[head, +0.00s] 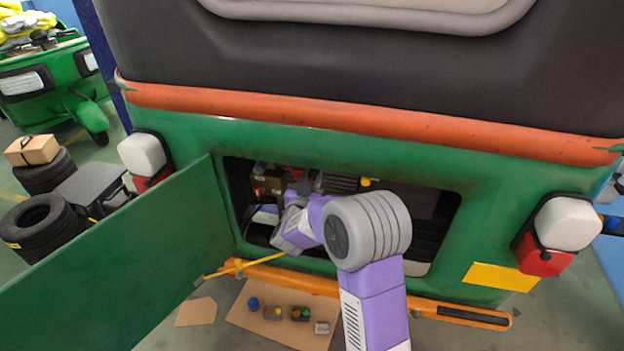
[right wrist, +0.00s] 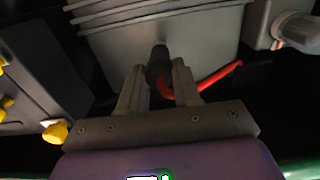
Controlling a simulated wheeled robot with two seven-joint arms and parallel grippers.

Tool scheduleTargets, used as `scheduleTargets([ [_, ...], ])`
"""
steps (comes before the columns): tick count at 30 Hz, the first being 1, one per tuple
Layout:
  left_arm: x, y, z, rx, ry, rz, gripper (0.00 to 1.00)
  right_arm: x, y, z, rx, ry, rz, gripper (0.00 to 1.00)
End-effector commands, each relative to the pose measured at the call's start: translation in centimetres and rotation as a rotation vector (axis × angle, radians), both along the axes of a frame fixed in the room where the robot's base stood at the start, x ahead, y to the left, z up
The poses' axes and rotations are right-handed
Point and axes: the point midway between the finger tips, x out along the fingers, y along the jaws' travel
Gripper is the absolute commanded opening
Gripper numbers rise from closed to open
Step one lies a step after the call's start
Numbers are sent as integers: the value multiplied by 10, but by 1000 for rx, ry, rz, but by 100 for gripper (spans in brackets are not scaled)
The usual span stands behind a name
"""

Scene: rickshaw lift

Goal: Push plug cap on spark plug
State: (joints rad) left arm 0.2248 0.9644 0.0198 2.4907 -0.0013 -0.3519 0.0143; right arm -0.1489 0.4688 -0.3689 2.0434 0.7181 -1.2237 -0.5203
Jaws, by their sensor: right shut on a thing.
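My right gripper (head: 308,184) reaches through the open hatch into the engine bay in the head view. In the right wrist view its two fingers (right wrist: 159,84) are closed on the black plug cap (right wrist: 158,62), which has a red cable (right wrist: 218,78) curving off to the right. The cap's far end points at the grey finned engine block (right wrist: 162,32) and overlaps its lower edge in the picture. I cannot see the spark plug itself, and cannot tell whether the cap touches it. My left gripper is not in view.
The green hatch door (head: 130,265) stands open at the left. An orange bumper (head: 290,278) runs below the opening. A cardboard sheet (head: 262,328) with several small parts lies on the floor. In the wrist view a yellow knob (right wrist: 55,132) sits left of my gripper.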

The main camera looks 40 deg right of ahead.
Motion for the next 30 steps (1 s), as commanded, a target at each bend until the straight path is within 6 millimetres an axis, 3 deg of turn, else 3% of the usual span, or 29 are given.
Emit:
scheduleTargets([
  [27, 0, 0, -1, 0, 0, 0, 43, 3, -4, 0, 0, 0, 0, 6],
  [28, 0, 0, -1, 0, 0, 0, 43, 3, -4, 0, 0, 0, 0, 37],
  [30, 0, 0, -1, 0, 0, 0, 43, 3, -4, 0, 0, 0, 0, 48],
])
